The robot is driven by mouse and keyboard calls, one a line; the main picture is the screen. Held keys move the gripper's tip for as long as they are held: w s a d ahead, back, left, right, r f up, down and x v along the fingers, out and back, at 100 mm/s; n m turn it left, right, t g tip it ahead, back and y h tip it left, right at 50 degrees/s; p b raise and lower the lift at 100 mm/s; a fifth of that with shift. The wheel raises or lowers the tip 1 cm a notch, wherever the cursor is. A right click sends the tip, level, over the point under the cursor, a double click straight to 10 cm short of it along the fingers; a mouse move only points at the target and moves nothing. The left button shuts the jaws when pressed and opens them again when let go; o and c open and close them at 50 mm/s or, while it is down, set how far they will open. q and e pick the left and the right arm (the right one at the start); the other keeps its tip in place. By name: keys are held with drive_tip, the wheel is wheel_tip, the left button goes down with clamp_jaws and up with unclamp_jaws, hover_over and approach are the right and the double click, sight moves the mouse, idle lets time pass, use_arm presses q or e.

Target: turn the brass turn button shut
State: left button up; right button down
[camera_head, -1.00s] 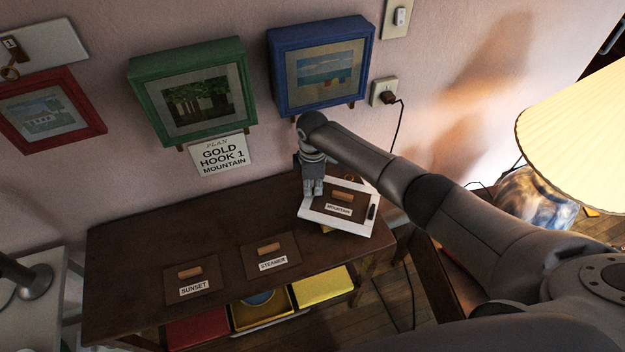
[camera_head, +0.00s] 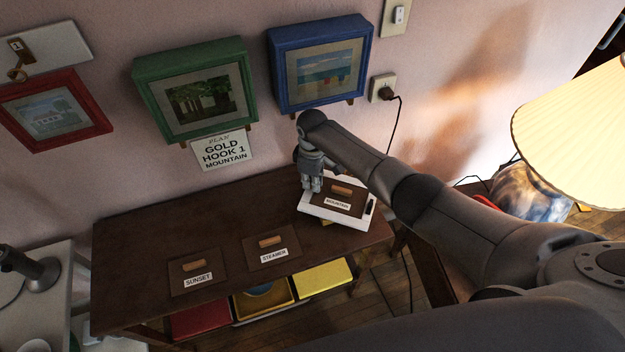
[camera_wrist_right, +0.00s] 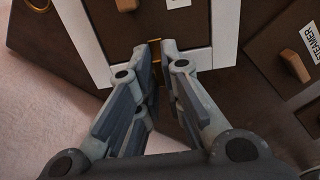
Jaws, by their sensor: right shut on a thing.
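A white frame (camera_head: 334,218) lies on the dark table, with a brown board (camera_head: 352,203) labelled MOUNTAIN and a wooden grip on it. My right gripper (camera_head: 312,186) reaches down at the frame's upper left edge. In the right wrist view the fingertips (camera_wrist_right: 156,50) are closed at the white frame's edge, with the small brass turn button (camera_wrist_right: 156,62) between them. The fingers hide much of it, so its angle is hard to tell.
The table (camera_head: 150,235) also bears boards labelled SUNSET (camera_head: 180,285) and STEAMER (camera_head: 255,258). A lamp (camera_head: 575,130) stands at right. The table's left half is clear.

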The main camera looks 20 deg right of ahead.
drive_tip(key=c, duration=1.6)
unclamp_jaws()
drive_tip(key=shift+o, duration=0.2)
wheel_tip(320, 180, up, 12)
